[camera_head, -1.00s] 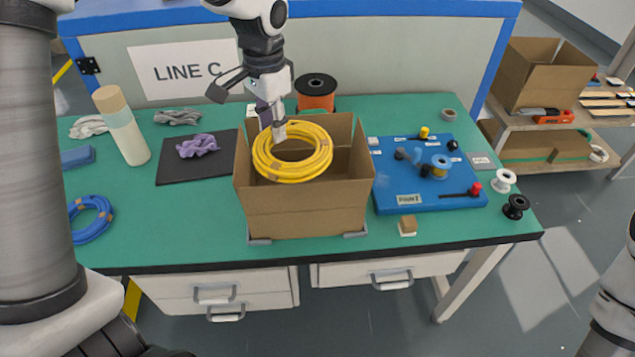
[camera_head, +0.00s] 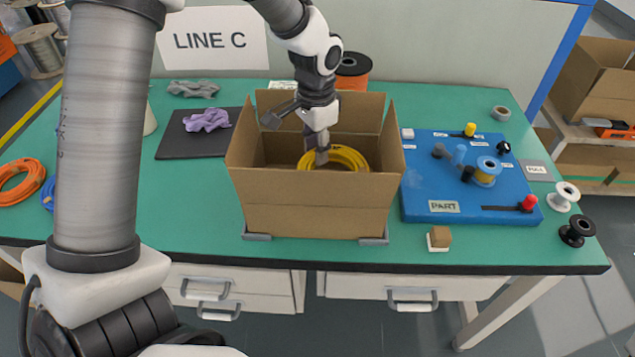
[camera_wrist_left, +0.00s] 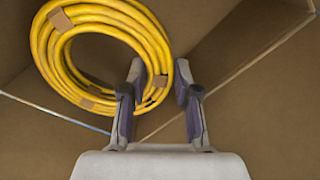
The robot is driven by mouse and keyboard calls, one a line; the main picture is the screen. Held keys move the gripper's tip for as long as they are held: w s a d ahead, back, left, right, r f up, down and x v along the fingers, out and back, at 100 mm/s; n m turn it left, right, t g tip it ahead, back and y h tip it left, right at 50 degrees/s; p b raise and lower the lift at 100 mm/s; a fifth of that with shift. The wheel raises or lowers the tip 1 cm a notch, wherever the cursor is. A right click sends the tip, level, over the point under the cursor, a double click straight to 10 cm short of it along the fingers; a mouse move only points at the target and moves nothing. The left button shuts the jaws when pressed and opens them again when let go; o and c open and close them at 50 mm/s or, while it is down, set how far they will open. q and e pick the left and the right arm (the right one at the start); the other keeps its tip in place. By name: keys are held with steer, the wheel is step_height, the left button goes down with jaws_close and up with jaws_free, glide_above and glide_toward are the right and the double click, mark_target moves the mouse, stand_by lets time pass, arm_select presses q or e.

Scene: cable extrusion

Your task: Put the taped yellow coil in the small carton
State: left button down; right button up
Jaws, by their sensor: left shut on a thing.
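The taped yellow coil (camera_head: 347,157) is inside the small carton (camera_head: 312,205), below its rim, with its lower part hidden by the front wall. In the left wrist view, the coil (camera_wrist_left: 48,50) shows bits of brown tape. My left gripper (camera_head: 317,153) reaches down into the open carton from the back. It is shut on the coil's near edge, and its fingers (camera_wrist_left: 160,88) stand on either side of the strands. I cannot tell whether the coil touches the carton's floor. My right gripper is not in view.
A blue board (camera_head: 470,205) with spools and pegs lies right of the carton. A black mat (camera_head: 180,146) with a purple glove (camera_head: 206,120) lies left. An orange coil (camera_head: 22,182) lies far left. Green table shows in front.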

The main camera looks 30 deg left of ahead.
arm_select(q)
step_height(320, 180, down, 6)
steer(key=shift+s+r, duration=0.1)
steer(key=shift+r, duration=0.05)
steer(key=shift+f, duration=0.2)
steer(key=c, duration=0.8)
jaws_free()
steer(key=shift+f, duration=0.1)
steer(key=shift+c, duration=0.2)
step_height(320, 180, up, 12)
steer(key=shift+r+p, duration=0.15)
steer(key=shift+p, duration=0.35)
